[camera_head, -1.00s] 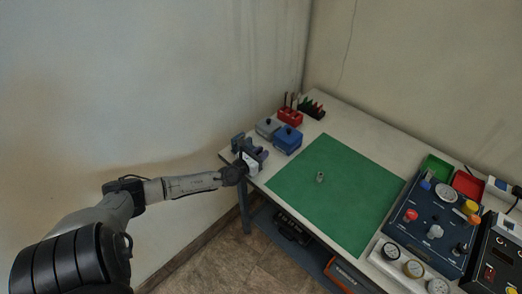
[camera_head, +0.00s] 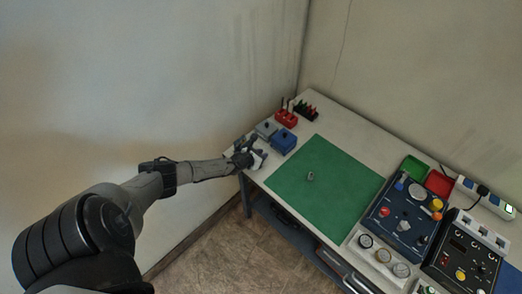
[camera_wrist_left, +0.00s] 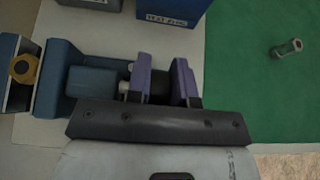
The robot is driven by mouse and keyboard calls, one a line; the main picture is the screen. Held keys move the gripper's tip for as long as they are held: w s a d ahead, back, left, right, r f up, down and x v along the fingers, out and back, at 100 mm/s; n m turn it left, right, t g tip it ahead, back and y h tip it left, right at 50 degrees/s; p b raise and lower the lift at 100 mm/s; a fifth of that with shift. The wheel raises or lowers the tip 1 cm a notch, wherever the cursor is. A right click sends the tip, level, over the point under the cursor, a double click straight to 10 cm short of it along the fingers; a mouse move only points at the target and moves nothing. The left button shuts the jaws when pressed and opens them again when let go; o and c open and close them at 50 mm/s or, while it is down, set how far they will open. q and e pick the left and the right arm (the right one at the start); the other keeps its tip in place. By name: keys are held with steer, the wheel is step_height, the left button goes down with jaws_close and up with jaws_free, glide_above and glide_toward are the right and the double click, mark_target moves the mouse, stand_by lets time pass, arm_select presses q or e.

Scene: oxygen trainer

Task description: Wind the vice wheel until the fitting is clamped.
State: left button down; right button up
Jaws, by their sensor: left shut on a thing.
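The vice stands at the table's left corner. In the left wrist view its blue-grey body (camera_wrist_left: 92,82) and upright jaw plates (camera_wrist_left: 52,82) show at the left. A brass-coloured fitting (camera_wrist_left: 22,68) sits between the jaw plates; I cannot tell whether both touch it. My left gripper (camera_wrist_left: 164,78) has its two purple fingers at the screw end of the vice, shut on the vice wheel, which is mostly hidden between and under them. In the head view the left gripper (camera_head: 257,153) covers much of the vice. My right gripper is not in view.
A blue box (camera_head: 283,141) and a grey box (camera_head: 266,130) stand just behind the vice. A small metal piece (camera_head: 310,176) is on the green mat (camera_head: 330,205), which is otherwise clear. Control panels (camera_head: 402,212) and gauges (camera_head: 383,255) fill the right side.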

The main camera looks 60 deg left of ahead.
arm_select(q)
steer(key=shift+w+d, duration=0.1)
stand_by(0.3)
steer(key=c, duration=1.3)
jaws_free()
steer(key=shift+s+r+p, duration=0.3)
steer(key=shift+s+p, duration=0.1)
steer(key=shift+p, duration=0.2)
steer(key=shift+p+v, duration=1.8)
steer(key=shift+v, duration=4.65)
